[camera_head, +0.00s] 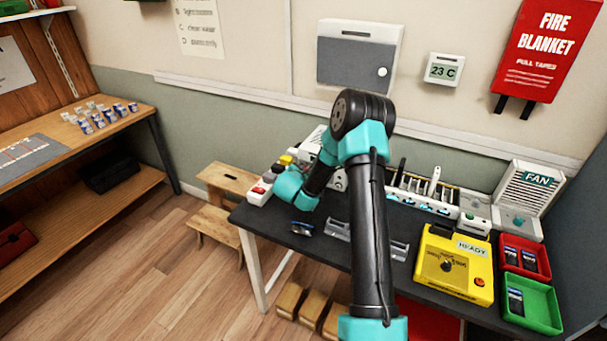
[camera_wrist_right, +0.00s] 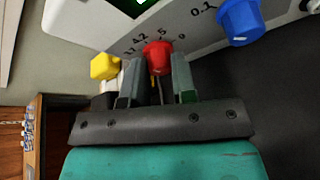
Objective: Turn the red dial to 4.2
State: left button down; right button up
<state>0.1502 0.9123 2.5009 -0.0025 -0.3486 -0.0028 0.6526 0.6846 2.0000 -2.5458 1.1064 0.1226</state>
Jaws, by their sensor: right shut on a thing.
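The red dial (camera_wrist_right: 157,55) shows in the right wrist view, on a pale panel with printed numbers around it, 4.2 and 5 among them. My right gripper (camera_wrist_right: 157,82) is shut on the red dial, one finger on each side. I cannot make out which number the dial points to. In the head view my right arm reaches over the dark table to its left end, where the teal wrist hides the gripper's tips and most of the panel. My left gripper is in neither view.
A yellow dial (camera_wrist_right: 104,66) and a blue dial (camera_wrist_right: 240,20) flank the red one. On the table stand a yellow box (camera_head: 452,262), a red tray (camera_head: 543,268), a green tray (camera_head: 548,320) and a fan unit (camera_head: 530,190). A wooden step stool (camera_head: 215,222) stands left.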

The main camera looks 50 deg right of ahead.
jog(key=o, duration=0.9)
jog(key=shift+a, duration=0.1)
jog(key=v, duration=1.7)
jog(key=shift+s+a, duration=0.1)
jog(key=shift+s, duration=0.05)
